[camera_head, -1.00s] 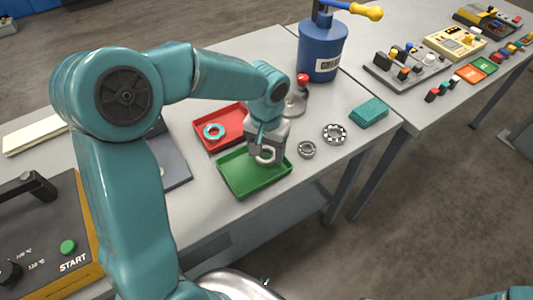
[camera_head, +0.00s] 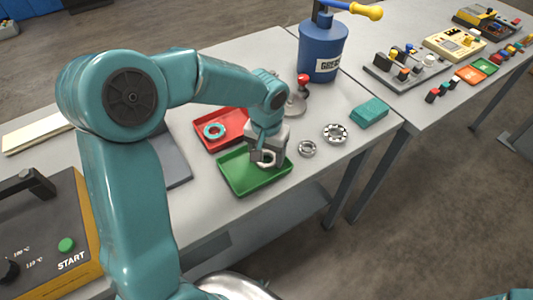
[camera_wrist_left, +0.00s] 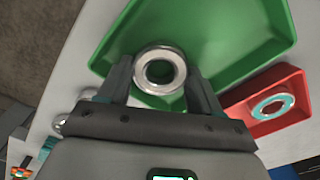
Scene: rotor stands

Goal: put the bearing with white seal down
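The bearing with white seal (camera_head: 267,158) is a pale silver ring. It also shows in the left wrist view (camera_wrist_left: 160,51), between the two fingertips. My left gripper (camera_head: 268,155) appears shut on it, with a finger at each side of the ring (camera_wrist_left: 160,75). It is over the green tray (camera_head: 238,187); whether the ring touches the tray floor I cannot tell. The green tray fills much of the left wrist view (camera_wrist_left: 225,35). My right gripper is not in view.
A red tray (camera_head: 207,142) holds a bearing with a teal seal (camera_head: 214,131). Two loose bearings (camera_head: 307,149) (camera_head: 335,133) and a teal block (camera_head: 370,112) lie right of the green tray. A blue grease can (camera_head: 322,50) stands behind. A START panel (camera_head: 50,235) is at the left.

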